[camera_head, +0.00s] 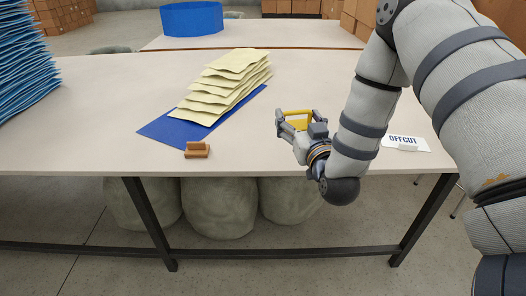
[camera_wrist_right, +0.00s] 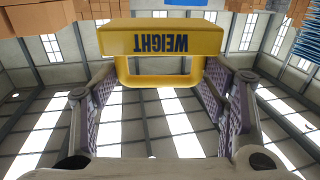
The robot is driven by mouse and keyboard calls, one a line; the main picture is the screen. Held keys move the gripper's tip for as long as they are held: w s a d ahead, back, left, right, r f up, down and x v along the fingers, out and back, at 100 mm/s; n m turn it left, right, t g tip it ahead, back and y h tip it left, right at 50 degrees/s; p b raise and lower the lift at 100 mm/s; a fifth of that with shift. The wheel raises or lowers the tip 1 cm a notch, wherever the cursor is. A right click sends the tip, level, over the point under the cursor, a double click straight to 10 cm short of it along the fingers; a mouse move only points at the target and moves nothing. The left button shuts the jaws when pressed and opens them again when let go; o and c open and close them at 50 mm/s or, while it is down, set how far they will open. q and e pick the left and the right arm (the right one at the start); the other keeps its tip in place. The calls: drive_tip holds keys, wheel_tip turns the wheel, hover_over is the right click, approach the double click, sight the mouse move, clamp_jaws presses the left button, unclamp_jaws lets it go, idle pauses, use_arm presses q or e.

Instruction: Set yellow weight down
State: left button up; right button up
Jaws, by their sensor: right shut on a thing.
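The yellow weight (camera_head: 298,116) is a block with a handle, held at my right gripper (camera_head: 290,121) over the table. In the right wrist view the weight (camera_wrist_right: 160,37) shows the word WEIGHT upside down, and the right gripper (camera_wrist_right: 160,92) is shut on its handle. From the head view I cannot tell clearly whether the weight touches the table. The left gripper is in no view.
A long pale table (camera_head: 90,110) carries a blue sheet (camera_head: 163,128) with a stack of cream sheets (camera_head: 225,82). A small brown wooden block (camera_head: 197,150) lies near the front edge. An OFFCUT label (camera_head: 405,142) is at right. Blue sheets (camera_head: 22,65) are piled at left.

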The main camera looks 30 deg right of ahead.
drive_tip(key=d+h, duration=0.1)
drive_tip(key=s+d+m+g+h, duration=0.1)
drive_tip(key=d+m+h, duration=0.1)
drive_tip(key=shift+s+r+g, duration=0.15)
drive_tip(key=shift+r+g, duration=0.15)
